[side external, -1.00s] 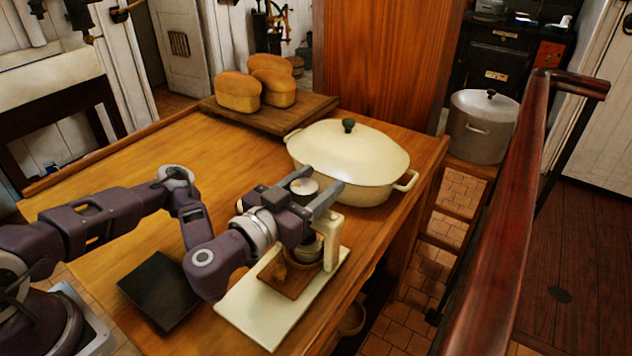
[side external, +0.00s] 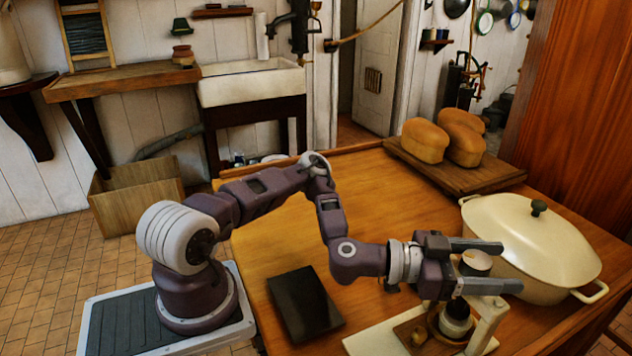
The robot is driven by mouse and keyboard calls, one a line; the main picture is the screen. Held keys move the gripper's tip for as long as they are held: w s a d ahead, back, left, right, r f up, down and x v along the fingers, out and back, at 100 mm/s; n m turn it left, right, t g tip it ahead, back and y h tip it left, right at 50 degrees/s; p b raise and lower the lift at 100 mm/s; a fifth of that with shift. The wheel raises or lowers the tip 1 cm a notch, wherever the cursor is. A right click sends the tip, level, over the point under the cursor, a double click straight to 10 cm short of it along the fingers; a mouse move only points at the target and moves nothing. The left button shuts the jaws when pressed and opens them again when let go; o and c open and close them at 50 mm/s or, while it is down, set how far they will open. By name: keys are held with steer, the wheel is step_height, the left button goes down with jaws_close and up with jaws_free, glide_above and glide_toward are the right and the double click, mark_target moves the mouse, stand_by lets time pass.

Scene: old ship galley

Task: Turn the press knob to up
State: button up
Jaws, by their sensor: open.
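The press stands near the table's front edge on a cream base board (side external: 372,342). It has a cream upright post (side external: 489,324) and a brown square plate (side external: 408,326). A round knob with a pale top and dark side (side external: 476,261) sits at the top of the press. My gripper (side external: 508,267) is open, with one finger on the far side of the knob and one on the near side. I cannot tell whether either finger touches it. The knob's turned position is not readable, and the near finger and gripper body hide part of the press.
A cream lidded pot (side external: 540,240) stands close behind my fingers. A board (side external: 400,158) with bread loaves (side external: 425,141) lies at the back of the table. A black flat slab (side external: 304,303) lies left of the press. The middle of the wooden table (side external: 290,240) is clear.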

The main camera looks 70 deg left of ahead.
mark_target(466, 252)
steer(key=m+g+h, duration=0.3)
steer(key=m+g, duration=0.1)
steer(key=g, duration=0.1)
steer(key=s+d+m+g+h, duration=0.1)
steer(key=m+g+h, duration=0.2)
steer(key=g, duration=0.2)
steer(key=s+m+g+h, duration=0.1)
steer(key=m+g+h, duration=0.2)
steer(key=m+g, duration=0.1)
steer(key=shift+s+d+m+g, duration=0.15)
steer(key=shift+d+m+g, duration=0.15)
steer(key=shift+g, duration=0.2)
steer(key=shift+m+g, duration=0.3)
steer(key=shift+g, duration=0.2)
steer(key=a, duration=0.5)
steer(key=a+r, duration=0.1)
steer(key=a, duration=0.1)
steer(key=shift+s+a, duration=0.15)
steer(key=shift+s, duration=0.05)
step_height(466, 252, up, 15)
steer(key=s+d+f+n+g+y, duration=0.2)
steer(key=s+d+f+n+y, duration=0.3)
steer(key=s+f+y, duration=0.65)
steer(key=s+a+r+n+t+y, duration=0.6)
steer(key=s+a+r+n+y, duration=0.1)
steer(key=s+a+r+n, duration=0.4)
steer(key=shift+s+t, duration=0.4)
steer(key=shift+s, duration=0.25)
